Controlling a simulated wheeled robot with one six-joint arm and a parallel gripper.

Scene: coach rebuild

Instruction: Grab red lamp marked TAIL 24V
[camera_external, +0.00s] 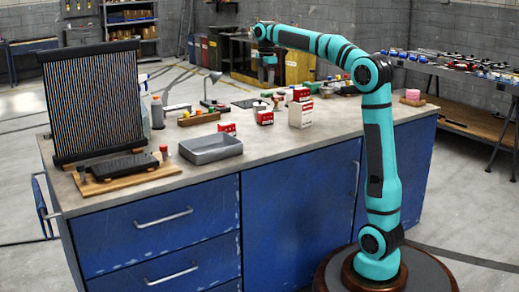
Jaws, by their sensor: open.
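My gripper (268,78) hangs at the end of my outstretched teal arm, above the back part of the blue workbench (215,178). It is small and dark here; nothing shows held in it. It is open. Small items lie on the bench below it, too small to identify. No lettering is readable, so I cannot tell which thing is the red lamp marked TAIL 24V. Red-and-white boxes stand on the bench, one at the centre-left (227,128), one further right (264,116), and a taller stack (301,110) to the right of it.
A grey tray (211,149) sits near the front edge. A large ribbed panel (94,103) stands at the left, behind a dark block on a wooden board (124,178). A wooden rack (198,118), bottles and a desk lamp (210,92) stand towards the back. The front right top is mostly clear.

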